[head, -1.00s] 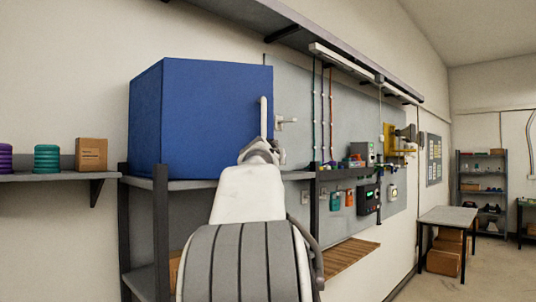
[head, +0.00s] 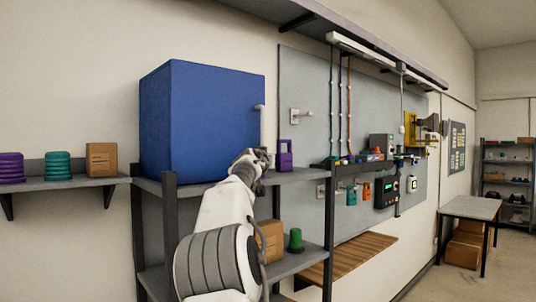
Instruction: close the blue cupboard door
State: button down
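The blue cupboard (head: 155,125) stands on a grey shelf unit at left centre in the head view. Its broad front face, the blue door (head: 215,110), looks flat, with no visible gap; I cannot tell whether it is fully shut. A pale upright handle (head: 260,107) is at the door's right edge, its lower part running down towards my gripper. My gripper (head: 258,156) is just below the handle, near the door's lower right corner. Its fingers are small and partly hidden, so I cannot tell whether they are open or touch the handle.
A purple padlock-shaped item (head: 286,155) stands on the shelf right of my gripper. A cardboard box (head: 271,240) and a green object (head: 295,240) are on the lower shelf. A wall shelf (head: 60,184) holds coloured stacks at left. Open floor lies at right.

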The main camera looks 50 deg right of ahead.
jog(key=shift+w+d, duration=0.25)
jog(key=shift+w, duration=0.55)
jog(key=shift+s, duration=0.1)
jog(key=shift+s+a, duration=0.1)
jog(key=shift+s, duration=0.35)
jog(key=s+a+b, duration=0.2)
jog(key=s+b, duration=0.2)
jog(key=s, duration=0.8)
jog(key=shift+s+a+b, duration=0.2)
jog(key=shift+s+b, duration=0.1)
jog(key=shift+s, duration=0.05)
